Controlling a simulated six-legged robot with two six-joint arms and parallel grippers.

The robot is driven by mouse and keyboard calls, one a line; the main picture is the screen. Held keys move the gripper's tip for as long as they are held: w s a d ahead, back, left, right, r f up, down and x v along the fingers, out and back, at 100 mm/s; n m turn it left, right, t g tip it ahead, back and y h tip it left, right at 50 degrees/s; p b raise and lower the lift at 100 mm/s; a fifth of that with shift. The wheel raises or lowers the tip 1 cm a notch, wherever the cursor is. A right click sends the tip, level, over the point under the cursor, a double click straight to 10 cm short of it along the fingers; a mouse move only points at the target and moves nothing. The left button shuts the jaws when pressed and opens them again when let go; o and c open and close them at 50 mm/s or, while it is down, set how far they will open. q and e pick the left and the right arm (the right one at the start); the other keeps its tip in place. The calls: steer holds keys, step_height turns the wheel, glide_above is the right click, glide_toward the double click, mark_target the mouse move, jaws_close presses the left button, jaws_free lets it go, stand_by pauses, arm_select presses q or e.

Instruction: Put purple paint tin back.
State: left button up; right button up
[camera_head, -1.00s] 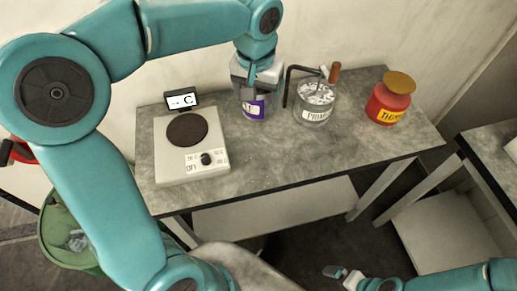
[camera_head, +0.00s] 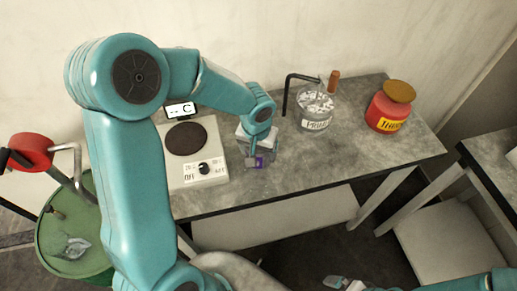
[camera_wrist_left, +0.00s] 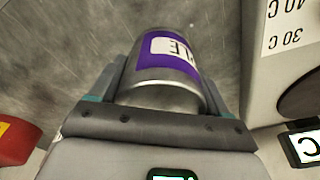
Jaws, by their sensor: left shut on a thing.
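The purple paint tin (camera_wrist_left: 168,62) is a metal can with a purple band and a white label, partly readable as "LE". My left gripper (camera_wrist_left: 165,90) is shut around its sides in the left wrist view. In the head view, the tin (camera_head: 262,162) shows only partly below my left gripper (camera_head: 257,150), over the worktable between the hotplate and the primer jar. I cannot tell whether its base touches the table. My right gripper (camera_head: 338,283) is low at the bottom edge, away from the table; its finger opening is unclear.
The grey table (camera_head: 330,160) holds a hotplate (camera_head: 192,178) at left, a primer jar (camera_head: 316,122) with a bent black rod beside it, and a red thinner jar (camera_head: 378,115) at right. A green drum (camera_head: 55,235) stands at lower left. The table's front middle is clear.

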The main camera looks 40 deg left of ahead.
arm_select(q)
steer(key=shift+s+r, duration=0.1)
steer(key=o, duration=1.4)
steer(key=shift+f, duration=0.2)
steer(key=shift+o, duration=0.2)
steer(key=shift+r, duration=0.2)
steer(key=r, duration=0.4)
steer(key=s+r, duration=0.1)
steer(key=r, duration=0.7)
steer(key=shift+s+d, duration=0.2)
steer(key=shift+d, duration=0.05)
